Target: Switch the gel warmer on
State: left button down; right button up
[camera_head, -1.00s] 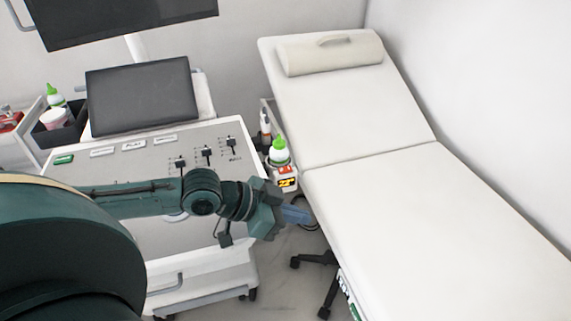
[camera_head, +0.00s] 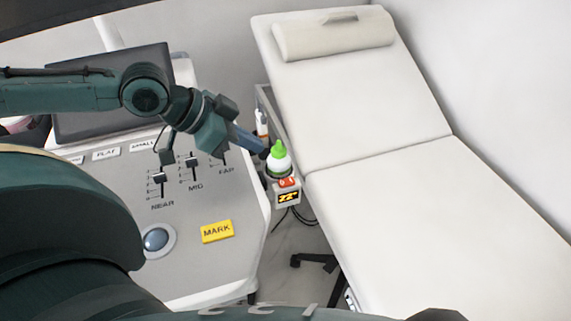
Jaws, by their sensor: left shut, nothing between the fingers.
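The gel warmer (camera_head: 276,200) is a small white unit at the right side of the console. Its front has a red switch (camera_head: 288,182) and a dark display (camera_head: 288,197) with yellow digits that look like 22°. A white gel bottle (camera_head: 279,165) with a green cap stands in its top. My left gripper (camera_head: 262,147) is shut and empty. Its tips are just left of the bottle's cap in the picture, above and left of the switch; I cannot tell whether they touch the bottle. My right gripper is not in view.
The console panel (camera_head: 195,262) has sliders, a trackball (camera_head: 156,239) and a yellow MARK key (camera_head: 217,231) below my left arm. A cream couch (camera_head: 400,200) stands close on the right. Dark cables (camera_head: 298,216) hang below the warmer.

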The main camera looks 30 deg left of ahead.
pick_arm(q)
jog(key=shift+d, duration=0.1)
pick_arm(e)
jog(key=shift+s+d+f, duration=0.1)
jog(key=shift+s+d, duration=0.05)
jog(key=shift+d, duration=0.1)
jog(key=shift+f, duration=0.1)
pick_arm(q)
jog(key=b, duration=0.1)
send_over(287, 183)
notch_tip(287, 183, down, 7)
jog(key=shift+w+d+f, duration=0.1)
jog(key=shift+f, duration=0.05)
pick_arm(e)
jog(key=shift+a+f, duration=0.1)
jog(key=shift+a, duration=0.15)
pick_arm(q)
notch_tip(287, 183, down, 3)
jog(key=shift+r, duration=0.15)
jog(key=shift+f, duration=0.6)
